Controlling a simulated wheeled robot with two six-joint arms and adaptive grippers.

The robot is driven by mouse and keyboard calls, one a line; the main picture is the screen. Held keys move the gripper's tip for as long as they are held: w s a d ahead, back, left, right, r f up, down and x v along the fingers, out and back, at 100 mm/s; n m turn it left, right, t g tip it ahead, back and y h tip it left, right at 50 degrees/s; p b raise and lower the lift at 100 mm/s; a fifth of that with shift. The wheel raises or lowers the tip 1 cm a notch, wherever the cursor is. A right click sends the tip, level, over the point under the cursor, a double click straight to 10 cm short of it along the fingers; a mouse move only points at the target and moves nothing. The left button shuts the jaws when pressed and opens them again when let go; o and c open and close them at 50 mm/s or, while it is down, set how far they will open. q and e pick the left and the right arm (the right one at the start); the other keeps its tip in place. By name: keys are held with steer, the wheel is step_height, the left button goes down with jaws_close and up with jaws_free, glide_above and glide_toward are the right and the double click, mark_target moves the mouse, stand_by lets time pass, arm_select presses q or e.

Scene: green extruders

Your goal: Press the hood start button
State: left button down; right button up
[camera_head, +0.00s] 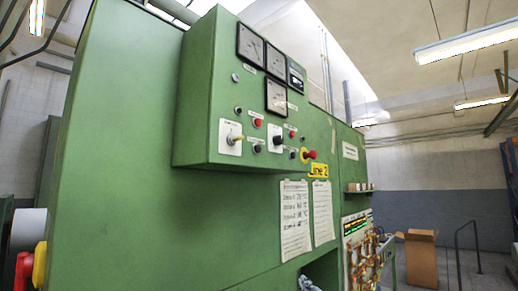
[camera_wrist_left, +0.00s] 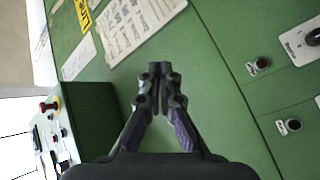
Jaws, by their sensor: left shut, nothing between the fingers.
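The green control box (camera_head: 200,105) on the machine carries gauges, small red and black buttons, two switches and a red knob on yellow. Its labels are too small to read, so I cannot tell which is the hood start button. My left gripper (camera_wrist_left: 160,72) is shut and empty in the left wrist view, in front of the green machine face. Two dark buttons, an upper one (camera_wrist_left: 258,65) and a lower one (camera_wrist_left: 291,125), sit to its right there, apart from the fingertips. The control box (camera_wrist_left: 90,115) also shows at lower left. My right gripper is not in view.
Paper sheets (camera_head: 294,218) hang below the yellow line label (camera_head: 319,170). A shelf (camera_head: 360,191) and wiring (camera_head: 362,250) are farther along the machine. A cardboard box (camera_head: 420,262) and a railing (camera_head: 467,240) stand at right, with open floor around them.

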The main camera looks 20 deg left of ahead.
mark_target(258, 149)
arm_select(q)
steer(key=s+r+n+y, duration=0.3)
steer(key=s+r+n, duration=0.2)
steer(key=r, duration=0.8)
steer(key=s+d+r+n+y, duration=0.1)
steer(key=s+r+n+y, duration=0.3)
steer(key=r, duration=1)
steer(key=s+d+r+n+y, duration=0.1)
steer(key=s+r+n+y, duration=0.3)
steer(key=s+r, duration=0.4)
step_height(258, 149, up, 5)
steer(key=shift+s+r+n+p, duration=0.15)
steer(key=shift+s+n+p, duration=0.25)
steer(key=shift+n, duration=0.4)
steer(key=shift+w, duration=0.15)
steer(key=shift+a, duration=0.15)
steer(key=w+a+p, duration=0.1)
steer(key=w+a, duration=0.2)
steer(key=a, duration=0.5)
steer(key=shift+p, duration=0.4)
steer(key=shift+w+a, duration=0.1)
steer(key=shift+a, duration=0.35)
